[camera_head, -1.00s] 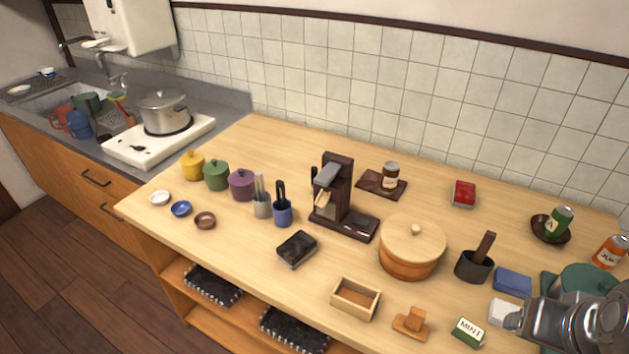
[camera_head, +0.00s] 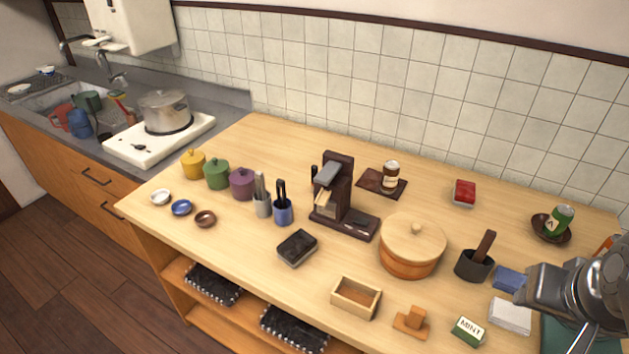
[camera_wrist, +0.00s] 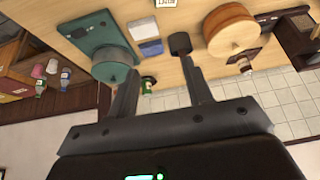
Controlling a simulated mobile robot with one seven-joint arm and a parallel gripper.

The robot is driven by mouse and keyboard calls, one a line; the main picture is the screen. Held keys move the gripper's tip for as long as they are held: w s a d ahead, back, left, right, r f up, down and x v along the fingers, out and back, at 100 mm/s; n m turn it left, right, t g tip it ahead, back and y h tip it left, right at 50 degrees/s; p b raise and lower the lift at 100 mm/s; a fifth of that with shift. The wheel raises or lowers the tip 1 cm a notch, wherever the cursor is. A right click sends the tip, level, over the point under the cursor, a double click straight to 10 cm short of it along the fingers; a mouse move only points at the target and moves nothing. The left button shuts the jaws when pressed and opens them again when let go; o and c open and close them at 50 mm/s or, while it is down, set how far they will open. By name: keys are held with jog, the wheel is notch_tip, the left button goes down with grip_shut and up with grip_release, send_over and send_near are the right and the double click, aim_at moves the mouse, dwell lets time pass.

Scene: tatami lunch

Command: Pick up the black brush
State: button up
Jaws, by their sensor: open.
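The round wooden pot (camera_head: 411,250), dark stand (camera_head: 335,195), open wooden box (camera_head: 356,298) and mint box (camera_head: 468,329) stand nearby. Blue and grey holders with utensils (camera_head: 283,212) are left. Bare counter surrounds the black block. Dark fringed mats (camera_head: 213,285) lie on the shelf below.

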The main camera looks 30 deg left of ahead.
jog(key=w+a+r+n, duration=0.1)
jog(key=w+a+r, duration=0.2)
jog(key=w+a, duration=0.35)
jog(key=w+a+r, duration=0.3)
jog(key=w+r, duration=0.1)
jog(key=w, duration=0.6)
jog(key=n+g+y, duration=0.1)
jog(key=n+g, duration=0.2)
send_over(315, 167)
jog(key=s+d, duration=0.1)
jog(key=s, duration=0.1)
jog(key=s+d+x, duration=0.1)
jog(key=s+x, duration=0.1)
jog(key=x, duration=0.7)
jog(key=s+d+f+x, duration=0.1)
jog(key=s+x, duration=0.1)
jog(key=x, duration=0.6)
jog(key=shift+t, duration=0.3)
jog(key=x, duration=1)
jog(key=shift+a+f, duration=0.25)
jog(key=shift+c, duration=0.3)
